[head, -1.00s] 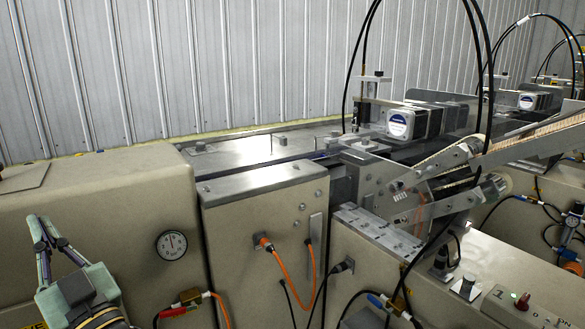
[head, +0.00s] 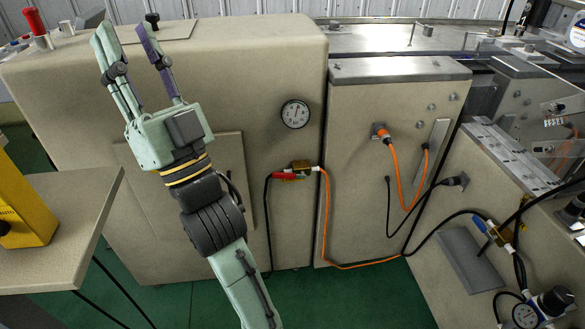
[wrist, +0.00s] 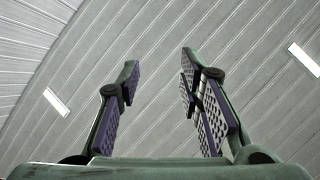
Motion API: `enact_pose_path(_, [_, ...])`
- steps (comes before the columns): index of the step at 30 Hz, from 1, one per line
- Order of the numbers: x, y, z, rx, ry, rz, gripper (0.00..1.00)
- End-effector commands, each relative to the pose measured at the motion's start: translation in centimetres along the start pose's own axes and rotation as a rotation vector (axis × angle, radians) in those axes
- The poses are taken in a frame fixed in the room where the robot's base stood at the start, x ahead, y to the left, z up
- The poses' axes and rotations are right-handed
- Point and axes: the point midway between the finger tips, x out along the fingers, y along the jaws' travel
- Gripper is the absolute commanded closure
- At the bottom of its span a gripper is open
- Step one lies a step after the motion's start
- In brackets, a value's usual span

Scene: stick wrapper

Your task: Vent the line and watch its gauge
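A round white-faced gauge (head: 295,114) is on the beige machine front, right of my gripper; its reading is too small to make out. Below it is a brass valve (head: 301,165) with a red handle (head: 285,176) lying roughly level, joined to a black and an orange line. Another brass valve (head: 502,234) with a blue handle (head: 480,225) is at the right, with a second gauge (head: 525,315) below it. My gripper (head: 126,40) is open and empty, pointing up in front of the left cabinet. The wrist view shows its parted fingers (wrist: 160,75) against the ceiling.
A small table (head: 70,215) with a yellow box (head: 25,205) stands at the left. A red-handled lever (head: 36,22) is on the cabinet top. Orange cables (head: 398,180) and black hoses run across the machine front. Green floor (head: 300,300) shows below.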

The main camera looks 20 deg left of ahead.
Motion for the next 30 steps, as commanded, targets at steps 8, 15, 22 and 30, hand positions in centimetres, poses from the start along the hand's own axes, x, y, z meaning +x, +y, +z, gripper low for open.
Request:
enact_pose_path(8, [-20.4, 22.2, 12.4, 0.657, -0.201, 0.695, 0.65])
enact_pose_path(15, [-35.3, 29.1, 15.1, 0.972, -0.085, 1.105, 0.65])
enact_pose_path(22, [-37.6, 30.7, 15.7, 1.033, -0.041, 1.181, 0.65])
enact_pose_path(30, [-35.2, 34.1, 18.2, 1.033, -0.043, 1.178, 0.65])
